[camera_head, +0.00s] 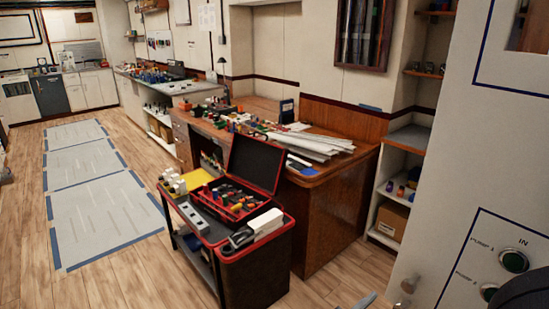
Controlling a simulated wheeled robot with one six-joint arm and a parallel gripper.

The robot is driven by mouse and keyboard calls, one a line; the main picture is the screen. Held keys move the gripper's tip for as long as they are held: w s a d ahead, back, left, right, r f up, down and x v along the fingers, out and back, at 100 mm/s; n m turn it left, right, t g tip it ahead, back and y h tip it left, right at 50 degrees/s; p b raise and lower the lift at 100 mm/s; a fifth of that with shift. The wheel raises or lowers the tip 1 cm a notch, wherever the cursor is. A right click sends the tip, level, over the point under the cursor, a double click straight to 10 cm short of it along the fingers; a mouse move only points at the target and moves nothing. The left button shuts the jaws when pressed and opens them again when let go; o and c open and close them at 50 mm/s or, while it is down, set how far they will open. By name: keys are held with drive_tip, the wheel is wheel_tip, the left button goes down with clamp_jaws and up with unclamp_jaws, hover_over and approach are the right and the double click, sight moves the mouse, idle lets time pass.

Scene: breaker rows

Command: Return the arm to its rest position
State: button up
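A dark rounded shape cuts into the bottom right corner, in front of the white panel (450,170). It may be part of my arm, but too little of it shows to be sure. I cannot make out my gripper or its fingers anywhere in the view. The white panel stands close on the right, with a blue-outlined section marked "IN".
A black and red tool cart (262,272) with an open toolbox stands at centre. A wooden desk (335,215) with papers is behind it. Open shelves (410,165) stand between desk and panel. Wooden floor (190,275) and taped grey mats (90,180) are clear on the left.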

sight(408, 287)
drive_tip(key=shift+x, duration=4.6)
drive_tip(key=shift+r, duration=0.1)
